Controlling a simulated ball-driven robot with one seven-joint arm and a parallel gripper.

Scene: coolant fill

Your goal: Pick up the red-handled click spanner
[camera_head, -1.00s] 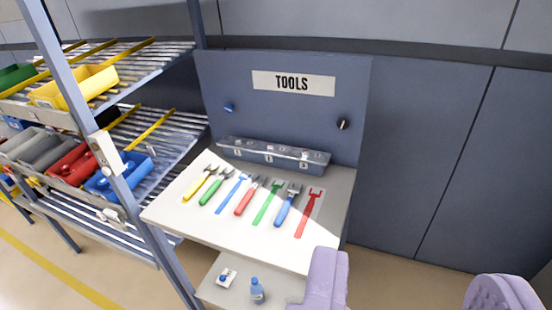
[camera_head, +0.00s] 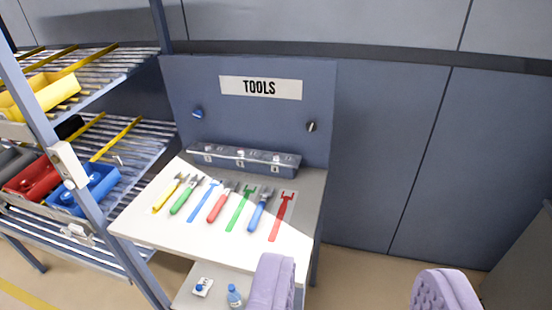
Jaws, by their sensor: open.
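A red-handled spanner (camera_head: 219,206) with a grey head lies on the white top of the tool bench (camera_head: 160,229), in the middle of a row of tools. At the right end of the row is a flat, all-red spanner shape (camera_head: 282,217), which looks like a painted outline. My gripper (camera_head: 352,285) shows as two purple fingers at the bottom of the view. They are wide apart with only floor and wall seen between them. The gripper is in front of and to the right of the bench, apart from the spanner.
Yellow (camera_head: 168,194), green (camera_head: 186,197) and blue (camera_head: 260,212) spanners lie in the row, with flat blue (camera_head: 204,202) and green (camera_head: 239,209) shapes. A grey toolbox (camera_head: 244,160) stands behind. A shelf rack with bins is left. A bottle (camera_head: 234,297) is on the lower shelf.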

